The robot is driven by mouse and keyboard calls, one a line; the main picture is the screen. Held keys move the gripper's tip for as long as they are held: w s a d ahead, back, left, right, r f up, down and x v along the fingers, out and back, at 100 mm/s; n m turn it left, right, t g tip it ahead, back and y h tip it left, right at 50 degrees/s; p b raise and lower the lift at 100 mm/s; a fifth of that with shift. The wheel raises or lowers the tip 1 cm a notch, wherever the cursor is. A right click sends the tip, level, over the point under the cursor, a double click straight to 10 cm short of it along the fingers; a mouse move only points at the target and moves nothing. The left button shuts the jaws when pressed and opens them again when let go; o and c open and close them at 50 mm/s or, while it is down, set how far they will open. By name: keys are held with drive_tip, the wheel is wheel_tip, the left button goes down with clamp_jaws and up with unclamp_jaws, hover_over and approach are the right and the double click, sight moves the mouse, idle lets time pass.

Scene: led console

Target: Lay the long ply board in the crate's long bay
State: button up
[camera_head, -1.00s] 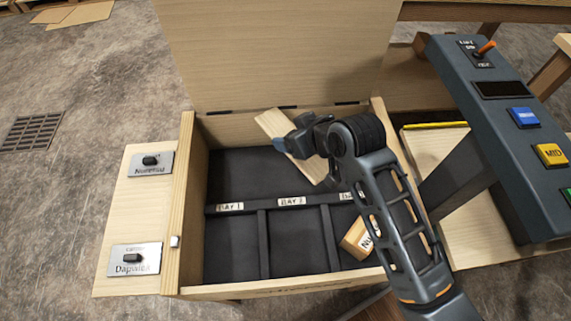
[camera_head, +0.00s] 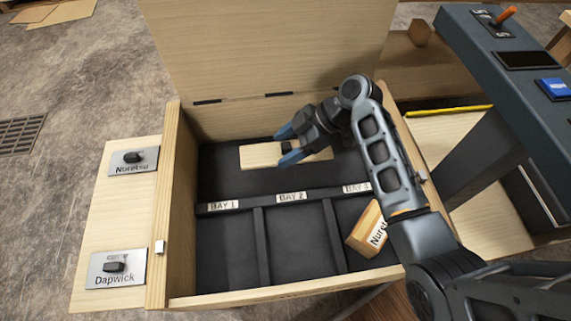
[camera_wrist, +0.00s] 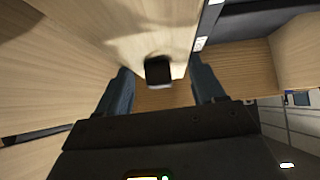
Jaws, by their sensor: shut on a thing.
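The long ply board (camera_head: 258,156), pale wood with a black knob, lies lengthwise left to right over the crate's long back bay (camera_head: 220,172). I cannot tell whether it touches the bay floor. My gripper (camera_head: 289,144) is shut on the board, its blue-tipped fingers on either side of the knob. The arm hides part of the board's right end. In the wrist view the board (camera_wrist: 135,30) runs away from my gripper (camera_wrist: 163,85), with the black knob between the fingers. The crate (camera_head: 183,200) has its lid (camera_head: 265,45) standing open behind.
Front bays are labelled BAY 1 (camera_head: 224,206), BAY 2 (camera_head: 292,197) and BAY 3 (camera_head: 356,188). A labelled wood block (camera_head: 364,228) sits tilted at BAY 3. A side panel with two knobs (camera_head: 118,225) is at left. A dark console (camera_head: 510,100) stands at right.

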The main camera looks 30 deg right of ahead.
wheel_tip(320, 180, down, 9)
drive_tip(key=shift+r+b, duration=0.1)
drive_tip(key=shift+b, duration=0.5)
drive_tip(key=o, duration=1.2)
drive_tip(key=shift+f, duration=0.2)
drive_tip(key=shift+r, duration=0.25)
drive_tip(key=p+v, duration=0.1)
drive_tip(key=v, duration=1.1)
